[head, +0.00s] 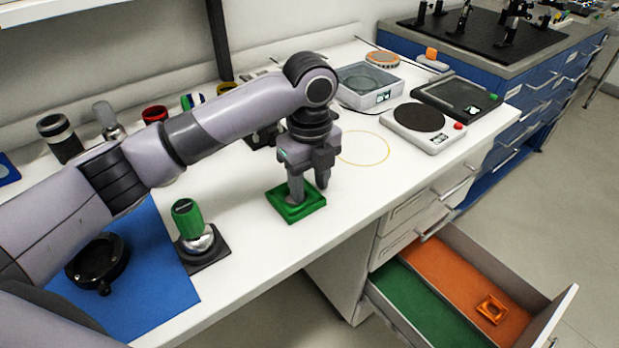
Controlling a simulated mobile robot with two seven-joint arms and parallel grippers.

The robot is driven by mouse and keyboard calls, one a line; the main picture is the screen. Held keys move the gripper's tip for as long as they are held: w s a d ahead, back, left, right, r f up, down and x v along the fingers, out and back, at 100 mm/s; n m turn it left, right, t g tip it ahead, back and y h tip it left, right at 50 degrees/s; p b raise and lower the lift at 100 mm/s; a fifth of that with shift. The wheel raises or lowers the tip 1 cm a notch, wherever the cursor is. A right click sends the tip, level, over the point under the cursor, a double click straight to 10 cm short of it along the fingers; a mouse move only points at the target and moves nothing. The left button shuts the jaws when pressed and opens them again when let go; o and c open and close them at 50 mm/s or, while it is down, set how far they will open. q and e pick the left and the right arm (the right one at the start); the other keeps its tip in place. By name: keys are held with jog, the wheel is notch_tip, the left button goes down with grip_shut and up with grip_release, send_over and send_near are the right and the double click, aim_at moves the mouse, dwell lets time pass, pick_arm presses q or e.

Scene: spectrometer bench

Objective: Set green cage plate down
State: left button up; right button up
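The green cage plate (290,213) is a square green frame at the middle of the white bench, lying flat at or just above the top; I cannot tell whether a small gap is left under it. My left gripper (308,193) points down at it from above. One finger reaches into the middle of the plate and the other stands at its far right edge, so the gripper looks shut on the plate's rim. The fingers hide part of the plate. My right gripper is not in view.
A yellow circle outline (364,148) marks the bench behind the plate. A green-topped post (187,218) and blue mat (150,290) are at left. A scale (428,139) stands at right. Below, an open drawer has green (415,300) and orange (455,275) sections, with an orange plate (491,310).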

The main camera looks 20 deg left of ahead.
aim_at(309, 188)
pick_arm(q)
notch_tip(309, 188, up, 12)
jog(key=p, duration=0.1)
jog(key=shift+r, duration=0.15)
dwell(0.5)
